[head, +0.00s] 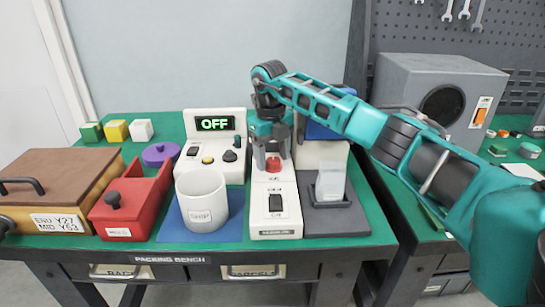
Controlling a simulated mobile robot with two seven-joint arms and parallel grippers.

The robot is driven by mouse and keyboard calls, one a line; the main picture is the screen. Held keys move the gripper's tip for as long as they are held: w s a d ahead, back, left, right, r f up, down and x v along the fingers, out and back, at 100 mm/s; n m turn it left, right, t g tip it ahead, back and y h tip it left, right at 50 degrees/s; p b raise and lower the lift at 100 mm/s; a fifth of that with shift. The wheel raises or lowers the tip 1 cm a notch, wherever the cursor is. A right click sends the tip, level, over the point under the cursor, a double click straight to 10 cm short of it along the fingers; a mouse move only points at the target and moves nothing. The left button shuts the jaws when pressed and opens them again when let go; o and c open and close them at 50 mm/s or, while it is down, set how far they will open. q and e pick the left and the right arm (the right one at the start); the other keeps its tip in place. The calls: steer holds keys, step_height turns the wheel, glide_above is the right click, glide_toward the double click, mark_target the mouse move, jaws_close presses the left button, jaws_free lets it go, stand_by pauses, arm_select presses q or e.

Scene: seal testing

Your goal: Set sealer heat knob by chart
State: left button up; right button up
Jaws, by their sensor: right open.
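My right gripper (272,150) points down and is open, over a narrow white unit (262,210). Its fingers are just above or around a red knob (273,164) on that unit; I cannot tell whether they touch it. No heat chart is readable; small labels on the white unit are too small to read. My left gripper is not seen.
A white cup (203,200) stands on a blue mat (230,226). A red open box (130,205) and a brown lidded box (60,180) stand left. A clear holder (330,183) stands on a dark base right of the white unit. A grey box (435,95) stands behind my right arm.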

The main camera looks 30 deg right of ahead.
steer(key=shift+f, duration=0.15)
steer(key=shift+c, duration=0.3)
steer(key=c, duration=1)
